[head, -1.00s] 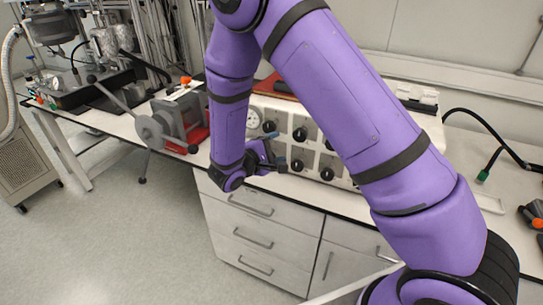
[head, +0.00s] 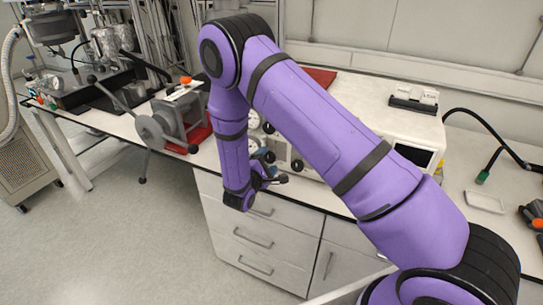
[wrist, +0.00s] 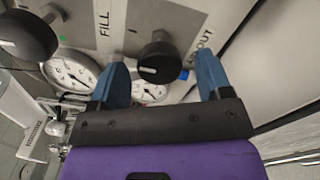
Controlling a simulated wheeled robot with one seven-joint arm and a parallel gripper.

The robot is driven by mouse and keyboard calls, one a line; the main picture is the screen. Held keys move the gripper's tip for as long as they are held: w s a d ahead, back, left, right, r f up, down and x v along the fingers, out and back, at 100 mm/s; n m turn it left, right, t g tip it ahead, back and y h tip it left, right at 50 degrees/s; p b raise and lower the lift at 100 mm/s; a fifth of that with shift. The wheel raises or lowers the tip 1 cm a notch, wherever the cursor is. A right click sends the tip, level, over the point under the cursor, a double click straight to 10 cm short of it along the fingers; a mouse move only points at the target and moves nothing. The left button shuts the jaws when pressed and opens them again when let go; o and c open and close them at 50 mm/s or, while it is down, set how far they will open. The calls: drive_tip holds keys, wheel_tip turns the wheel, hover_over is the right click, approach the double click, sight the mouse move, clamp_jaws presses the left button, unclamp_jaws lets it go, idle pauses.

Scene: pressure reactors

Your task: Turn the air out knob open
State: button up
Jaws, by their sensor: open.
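In the wrist view a black knob (wrist: 158,57) stands on the light panel, just ahead of and between my gripper's blue fingertips. A label ending in "OUT" (wrist: 200,42) is printed to its right, partly covered by a finger; a "FILL" label (wrist: 103,25) is to its left. I cannot tell for certain which label belongs to this knob. My gripper (wrist: 162,70) is open, with no visible contact on the knob. In the head view my gripper (head: 274,168) is in front of the white control box (head: 356,112), whose knobs are mostly hidden by my arm.
Another black knob (wrist: 28,35) and two round gauges, one larger (wrist: 72,75) and one partly hidden (wrist: 150,92), are close by. A grey device with a spoked handwheel (head: 150,130) stands left on the bench. Drawers (head: 245,235) lie below; the floor at left is free.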

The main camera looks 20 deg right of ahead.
sight(268, 159)
drive_tip(key=shift+x, duration=1.8)
drive_tip(key=c, duration=0.9)
